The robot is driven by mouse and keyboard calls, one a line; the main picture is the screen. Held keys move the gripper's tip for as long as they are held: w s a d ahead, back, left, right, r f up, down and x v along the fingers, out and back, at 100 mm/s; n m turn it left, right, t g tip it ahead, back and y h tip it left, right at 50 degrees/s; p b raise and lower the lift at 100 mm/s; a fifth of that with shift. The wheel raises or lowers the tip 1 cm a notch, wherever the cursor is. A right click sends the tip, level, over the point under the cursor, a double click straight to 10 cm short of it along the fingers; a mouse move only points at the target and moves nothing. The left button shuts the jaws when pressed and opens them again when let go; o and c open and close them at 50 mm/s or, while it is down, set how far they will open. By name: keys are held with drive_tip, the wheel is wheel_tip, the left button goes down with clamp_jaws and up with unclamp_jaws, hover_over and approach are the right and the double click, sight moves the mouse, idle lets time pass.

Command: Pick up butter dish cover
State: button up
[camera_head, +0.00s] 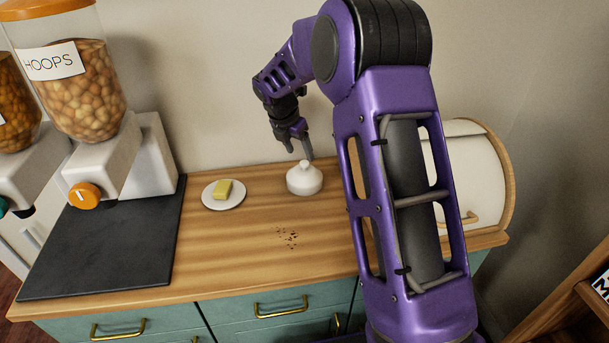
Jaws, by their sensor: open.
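The butter dish cover (304,180) is a small white dome with a knob on top. It stands upright on the wooden counter, right of a white plate (236,203) that holds a yellow piece of butter (222,189). My gripper (298,150) is open and points down just above the cover's knob. One finger appears close to the knob, and I cannot tell whether they touch. Nothing is held between the fingers.
A white bread box (478,180) with a wooden edge is at the right, partly behind my arm. Dark crumbs (288,237) lie on the counter (230,260) in front of the cover.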

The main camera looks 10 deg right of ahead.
sight(304, 162)
drive_tip(key=x, duration=0.5)
drive_tip(key=shift+w+r, duration=0.1)
clamp_jaws()
idle(1.2)
